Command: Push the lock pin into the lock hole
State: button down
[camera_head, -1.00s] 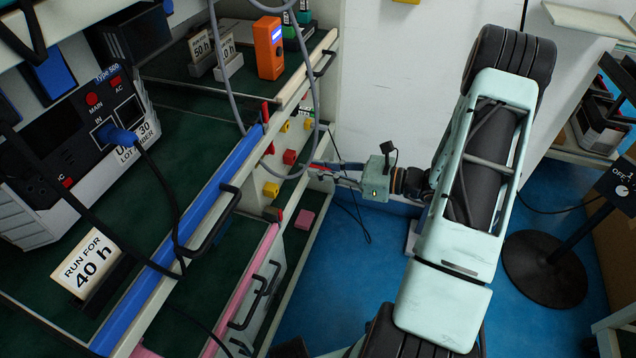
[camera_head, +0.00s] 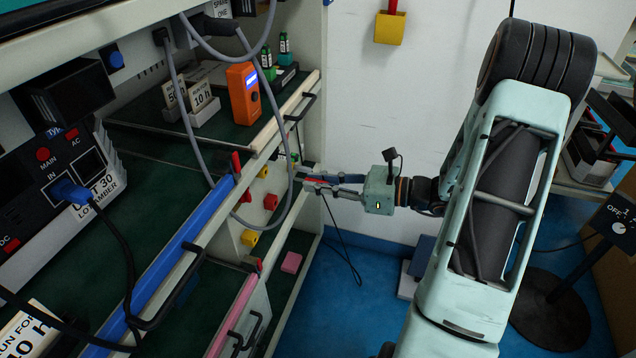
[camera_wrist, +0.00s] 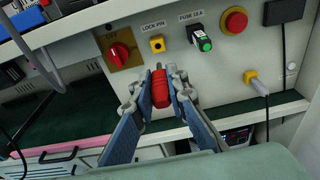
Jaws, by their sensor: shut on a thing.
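My gripper (camera_wrist: 160,88) is shut on a red, ribbed cylindrical piece, the lock pin (camera_wrist: 160,93), between its blue finger pads. In the wrist view, the pin's far end points up the picture toward the yellow square lock hole (camera_wrist: 157,43) under the "LOCK PIN" label, with a gap in the picture between them. The depth of that gap cannot be told. In the head view, my gripper (camera_head: 310,182) is beside the rack's front panel, and only a little red shows between its fingers. The lock hole cannot be clearly picked out there.
Beside the hole are a red rotary switch (camera_wrist: 119,52), a green fuse holder (camera_wrist: 203,42) and a red mushroom button (camera_wrist: 236,20). A yellow plug with a cable (camera_wrist: 257,85) is at the right. A shelf edge (camera_wrist: 80,146) runs below. A grey cable (camera_head: 190,120) hangs by the rack.

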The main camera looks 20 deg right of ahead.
jog(key=shift+r, duration=0.1)
jog(key=shift+r+x, duration=0.2)
jog(key=shift+x, duration=1.25)
jog(key=shift+r+x, duration=0.2)
jog(key=shift+x, duration=1.25)
jog(key=shift+f, duration=0.1)
jog(key=c, duration=2.5)
grip_release()
jog(key=shift+c, duration=0.2)
grip_shut()
jog(key=shift+p, duration=0.55)
jog(key=shift+r+x, duration=0.15)
jog(key=shift+x, duration=0.8)
jog(key=shift+r+x, duration=0.15)
jog(key=shift+x, duration=0.85)
